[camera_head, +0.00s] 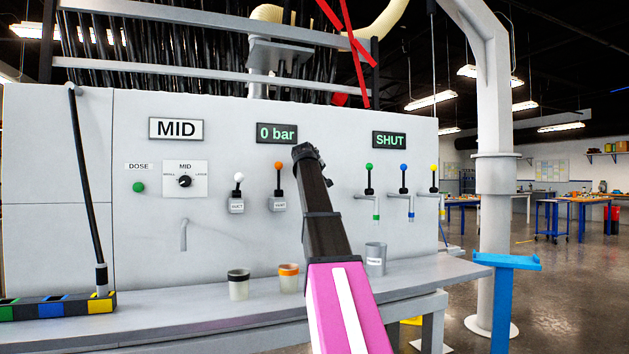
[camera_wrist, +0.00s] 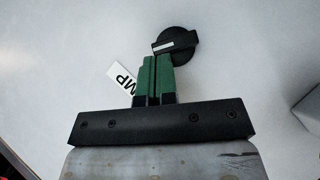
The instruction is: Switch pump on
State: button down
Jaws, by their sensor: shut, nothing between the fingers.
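In the wrist view a black round rotary knob (camera_wrist: 182,42) with a raised grip and a white mark sits on the pale panel. A white label (camera_wrist: 122,75) reading "MP" in its visible part is half hidden behind my fingers. My gripper (camera_wrist: 157,62) has green fingers closed together with nothing between them. Their tips overlap the lower left edge of the knob in the picture; I cannot tell whether they touch it. In the head view my arm covers this knob and its label. A display (camera_head: 277,133) above reads "0 bar".
Cups (camera_head: 238,285) stand on the bench (camera_head: 190,310) below. A blue stand (camera_head: 507,262) is at right.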

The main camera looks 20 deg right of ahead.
jog(key=shift+d+r+m+g+y, duration=0.15)
jog(key=shift+d+m+y, duration=0.2)
jog(key=shift+y, duration=0.25)
jog(key=shift+d+f+m+g+y, duration=0.1)
jog(key=shift+d+m+g+y, duration=0.1)
jog(key=shift+m+y, duration=0.3)
jog(key=shift+r, duration=0.15)
jog(key=shift+r, duration=0.7)
